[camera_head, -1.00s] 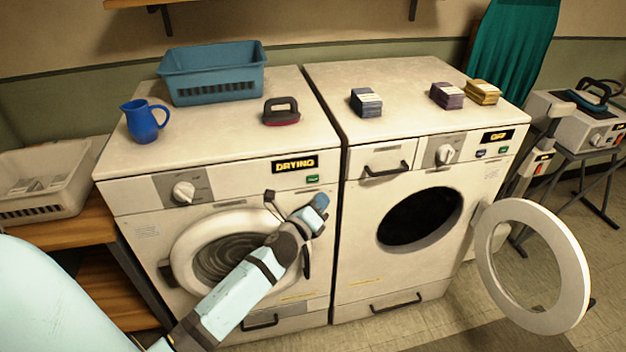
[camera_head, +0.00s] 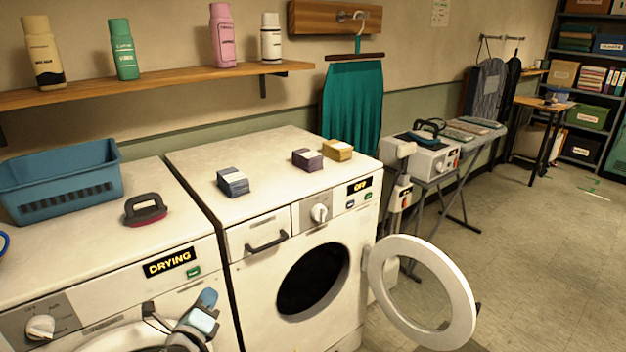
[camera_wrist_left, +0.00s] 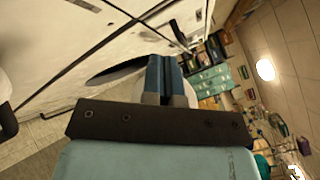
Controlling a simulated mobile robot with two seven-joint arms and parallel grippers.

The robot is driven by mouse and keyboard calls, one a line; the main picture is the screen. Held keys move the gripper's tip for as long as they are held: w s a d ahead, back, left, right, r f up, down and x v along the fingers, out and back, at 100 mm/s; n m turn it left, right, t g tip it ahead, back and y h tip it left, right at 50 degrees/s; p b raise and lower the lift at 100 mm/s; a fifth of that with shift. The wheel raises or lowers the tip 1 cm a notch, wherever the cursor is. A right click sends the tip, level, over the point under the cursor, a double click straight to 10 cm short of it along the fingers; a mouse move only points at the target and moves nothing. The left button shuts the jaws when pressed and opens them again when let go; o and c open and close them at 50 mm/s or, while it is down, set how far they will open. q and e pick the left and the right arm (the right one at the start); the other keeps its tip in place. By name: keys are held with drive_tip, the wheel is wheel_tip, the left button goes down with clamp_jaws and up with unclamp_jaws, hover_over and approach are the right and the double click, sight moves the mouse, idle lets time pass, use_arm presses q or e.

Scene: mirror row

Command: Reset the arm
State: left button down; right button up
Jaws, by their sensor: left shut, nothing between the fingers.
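My left gripper (camera_head: 205,304) shows at the bottom of the head view, in front of the left machine (camera_head: 75,240), whose display reads DRYING. In the left wrist view its two blue fingers (camera_wrist_left: 165,75) are together with nothing between them. The gripper appears apart from the machine's front, near the upper right of its round door. The rest of my left arm is mostly below the picture. My right gripper is not in view.
The right machine (camera_head: 240,185) reads OFF, and its round door (camera_head: 455,300) stands open to the right. A blue basket (camera_head: 65,190) and a dark-handled brush (camera_head: 145,209) sit on the left machine. Open floor (camera_head: 540,260) lies right.

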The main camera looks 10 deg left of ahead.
use_arm(q)
drive_tip(key=s+d+f+n+g+h, duration=0.2)
drive_tip(key=s+d+f+n+g, duration=0.1)
drive_tip(key=s+d+f+n, duration=0.35)
drive_tip(key=s+d+f+n+g+h, duration=0.15)
drive_tip(key=s+d+f+n, duration=0.3)
drive_tip(key=s+n, duration=0.45)
drive_tip(key=s+d+f+n+g+h, duration=0.1)
drive_tip(key=s+d+f+n+g, duration=0.45)
drive_tip(key=s, duration=0.45)
wheel_tip(320, 180, up, 11)
drive_tip(key=a+n+t+p, duration=0.1)
drive_tip(key=t+p, duration=0.1)
drive_tip(key=p, duration=1)
idle(3.8)
